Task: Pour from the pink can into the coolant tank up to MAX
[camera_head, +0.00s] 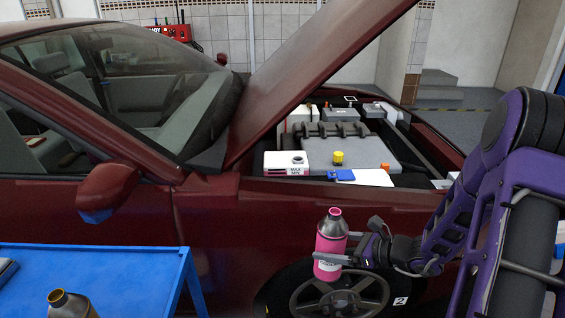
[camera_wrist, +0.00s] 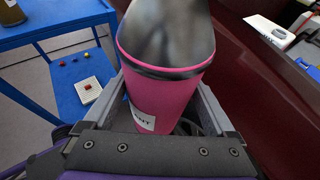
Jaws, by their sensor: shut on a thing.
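The pink can (camera_head: 330,245) has a dark grey tapered top with an open mouth and stands upright in the air beside the car, above the front wheel. My gripper (camera_head: 345,258) is shut on the can's body. In the wrist view the pink can (camera_wrist: 165,95) fills the middle between the two fingers, its white label partly hidden. The can is below and to the right of the tank.
The red hood (camera_head: 325,70) is propped open over the bay. The fender edge (camera_head: 330,196) lies between can and tank. A yellow cap (camera_head: 338,158) sits on the engine. A blue cart (camera_head: 90,262) with another can (camera_head: 68,303) stands at the left.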

